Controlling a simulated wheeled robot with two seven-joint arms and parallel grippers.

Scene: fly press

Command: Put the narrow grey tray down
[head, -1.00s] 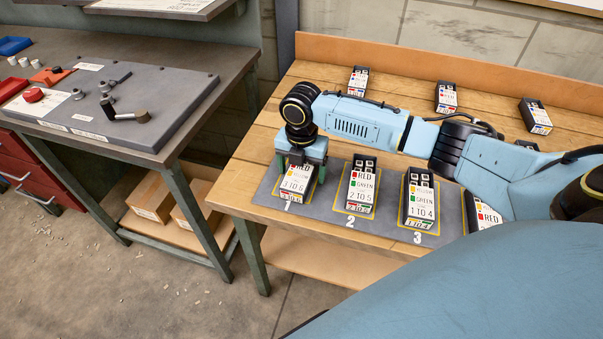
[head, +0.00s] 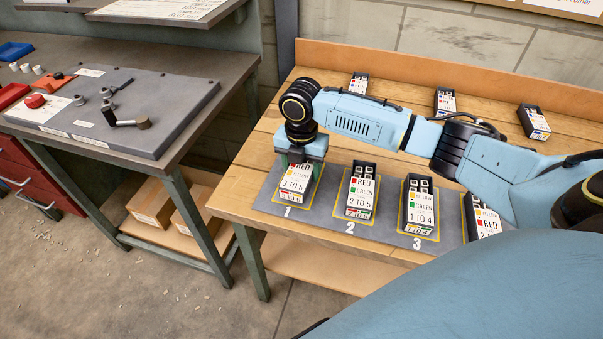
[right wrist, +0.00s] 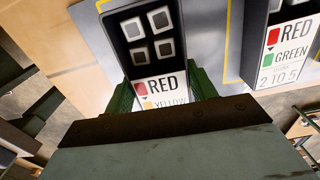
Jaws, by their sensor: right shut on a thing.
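The narrow dark grey tray (head: 293,183) is at the spot marked 1, at the left end of the grey mat (head: 334,207). Its front label reads RED and YELLOW. My right gripper (head: 299,166) is above it with fingers pointing down, shut on it. In the right wrist view the tray (right wrist: 152,43) sits between the green fingers (right wrist: 160,93), with several pale square pieces in its compartments. Its underside is hidden, and I cannot tell whether it touches the mat. My left gripper is not in view.
Similar trays stand at spot 2 (head: 361,192), at spot 3 (head: 419,207) and farther right (head: 483,220). Three more (head: 359,84) (head: 446,101) (head: 534,121) stand along the back. A darker bench (head: 190,125) with a grey panel is to the left, across a gap.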

